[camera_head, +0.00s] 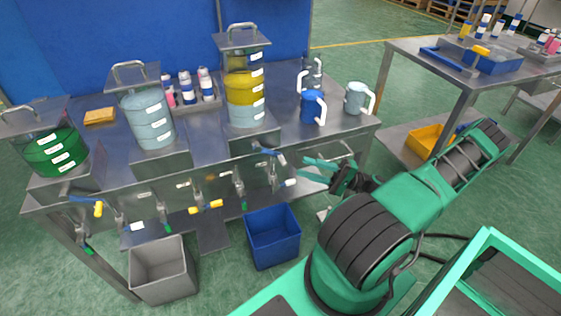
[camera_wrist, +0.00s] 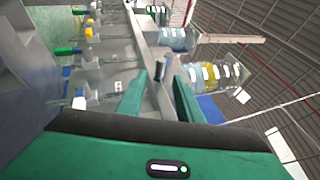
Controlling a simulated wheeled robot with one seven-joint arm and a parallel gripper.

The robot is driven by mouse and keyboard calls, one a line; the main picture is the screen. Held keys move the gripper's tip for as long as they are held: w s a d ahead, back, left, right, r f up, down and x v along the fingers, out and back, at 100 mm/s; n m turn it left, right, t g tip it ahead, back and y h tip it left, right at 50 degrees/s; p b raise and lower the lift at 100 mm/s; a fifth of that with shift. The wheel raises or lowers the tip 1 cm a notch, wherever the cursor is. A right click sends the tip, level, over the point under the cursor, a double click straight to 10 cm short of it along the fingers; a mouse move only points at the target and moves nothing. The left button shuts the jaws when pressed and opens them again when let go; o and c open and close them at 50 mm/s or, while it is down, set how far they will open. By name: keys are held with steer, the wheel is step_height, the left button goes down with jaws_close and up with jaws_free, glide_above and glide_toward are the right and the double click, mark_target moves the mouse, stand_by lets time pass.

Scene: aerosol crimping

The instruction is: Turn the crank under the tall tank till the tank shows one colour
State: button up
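The tall tank (camera_head: 246,92) stands at the back of the steel bench and holds separate yellow and pale blue layers under a lidded top. It also shows on its side in the wrist view (camera_wrist: 214,74). A blue-handled lever (camera_head: 268,151) sits at the bench front below the tank; I cannot tell surely if it is the crank. My gripper (camera_head: 306,170) is at the bench front, right of this lever, with its green fingers apart. In the wrist view, a small dark upright handle (camera_wrist: 160,71) shows beyond and between the open fingertips (camera_wrist: 158,90); I see no contact.
A green tank (camera_head: 53,152) and a pale blue tank (camera_head: 148,120) stand to the left. Several coloured valves hang along the bench front. A blue mug (camera_head: 312,107) and a pale mug (camera_head: 355,98) stand at right. Grey (camera_head: 161,270) and blue (camera_head: 273,237) bins are on the floor.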

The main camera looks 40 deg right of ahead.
mark_target(282, 159)
steer(key=x, duration=0.9)
steer(key=shift+a, duration=0.2)
jaws_close()
